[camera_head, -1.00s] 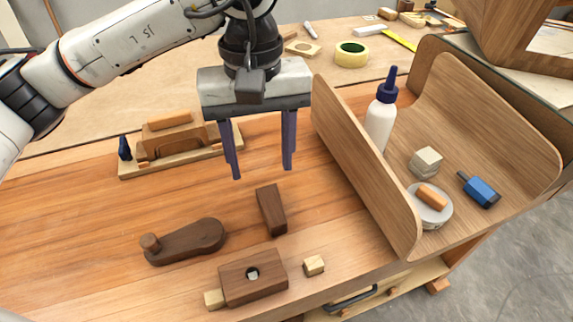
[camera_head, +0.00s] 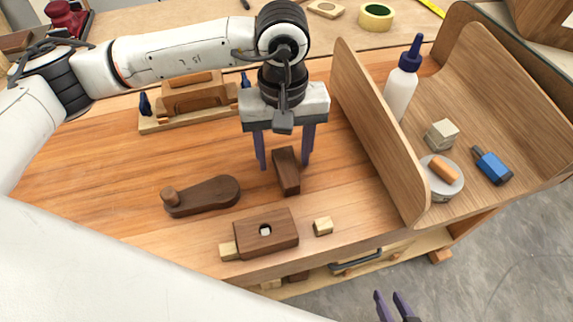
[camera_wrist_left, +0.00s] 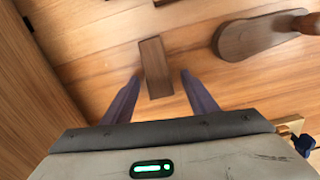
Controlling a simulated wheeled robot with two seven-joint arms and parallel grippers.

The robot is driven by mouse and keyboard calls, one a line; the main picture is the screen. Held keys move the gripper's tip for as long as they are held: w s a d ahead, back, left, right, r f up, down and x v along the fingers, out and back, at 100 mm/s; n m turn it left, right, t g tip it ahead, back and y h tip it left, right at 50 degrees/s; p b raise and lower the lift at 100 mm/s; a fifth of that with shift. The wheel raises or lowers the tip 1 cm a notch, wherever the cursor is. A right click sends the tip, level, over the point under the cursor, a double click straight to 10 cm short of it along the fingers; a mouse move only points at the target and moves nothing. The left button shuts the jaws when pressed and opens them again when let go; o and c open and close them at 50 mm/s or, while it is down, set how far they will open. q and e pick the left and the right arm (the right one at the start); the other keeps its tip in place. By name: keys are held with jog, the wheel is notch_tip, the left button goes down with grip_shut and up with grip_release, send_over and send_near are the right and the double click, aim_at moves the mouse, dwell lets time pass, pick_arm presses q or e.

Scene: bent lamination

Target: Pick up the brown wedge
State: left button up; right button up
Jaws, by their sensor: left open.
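The brown wedge (camera_head: 287,171) is a dark wooden block lying on the workbench, roughly at its middle. My left gripper (camera_head: 285,165) is open above it and points down, one purple finger to each side. In the left wrist view the wedge (camera_wrist_left: 155,67) lies between and just beyond the two spread fingertips (camera_wrist_left: 160,76), with a gap on both sides. I see no contact. My right gripper (camera_head: 390,294) shows only its purple finger ends at the bottom edge, over the floor; I cannot tell how far apart they are.
A curved wooden tray (camera_head: 380,150) with a glue bottle (camera_head: 400,90) stands right. A wooden plane (camera_head: 195,98) sits behind.

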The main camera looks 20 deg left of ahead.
pick_arm(q)
jog(key=shift+c, duration=0.4)
jog(key=c, duration=1.2)
jog(key=shift+r, duration=0.1)
